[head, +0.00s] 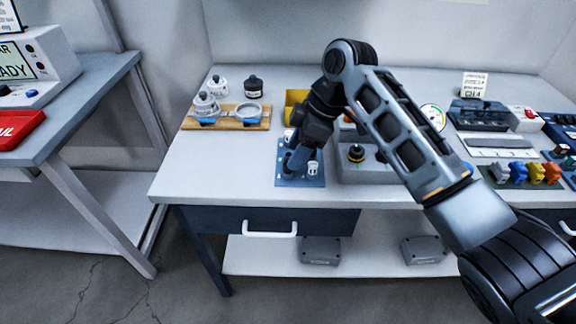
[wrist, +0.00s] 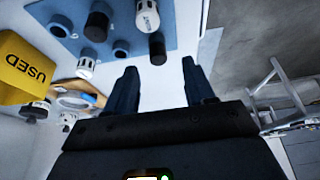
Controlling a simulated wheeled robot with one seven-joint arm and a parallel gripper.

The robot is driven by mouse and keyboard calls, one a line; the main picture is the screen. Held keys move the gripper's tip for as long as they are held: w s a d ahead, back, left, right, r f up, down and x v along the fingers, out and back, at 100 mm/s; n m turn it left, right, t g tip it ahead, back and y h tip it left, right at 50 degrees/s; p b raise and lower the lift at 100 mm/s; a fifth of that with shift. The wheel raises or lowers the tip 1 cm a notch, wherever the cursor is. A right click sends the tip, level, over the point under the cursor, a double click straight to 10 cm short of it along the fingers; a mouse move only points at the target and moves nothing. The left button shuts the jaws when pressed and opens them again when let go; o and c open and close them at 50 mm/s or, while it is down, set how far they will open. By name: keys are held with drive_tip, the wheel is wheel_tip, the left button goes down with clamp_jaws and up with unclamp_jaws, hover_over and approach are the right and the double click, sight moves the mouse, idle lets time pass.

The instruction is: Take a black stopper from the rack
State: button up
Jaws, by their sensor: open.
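The blue rack (head: 316,181) lies near the front edge of the table, below my gripper (head: 299,162). The rack also shows at the top of the wrist view (wrist: 185,38). Two black stoppers stand on it there, one at the upper left (wrist: 96,27) and one near the rack's edge (wrist: 157,48). White pieces also stand on the rack, one beside the edge stopper (wrist: 147,15) and one at the left (wrist: 85,67). My gripper (wrist: 161,82) is open, with nothing seen between its fingers.
A yellow bin marked USED (wrist: 22,68) stands beside the rack. A wooden tray (head: 236,123) with jars is at the left. The table's front left (head: 205,180) is clear.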

drive_tip(key=x, duration=0.4)
drive_tip(key=shift+w, duration=0.15)
drive_tip(key=shift+c, duration=0.3)
clamp_jaws()
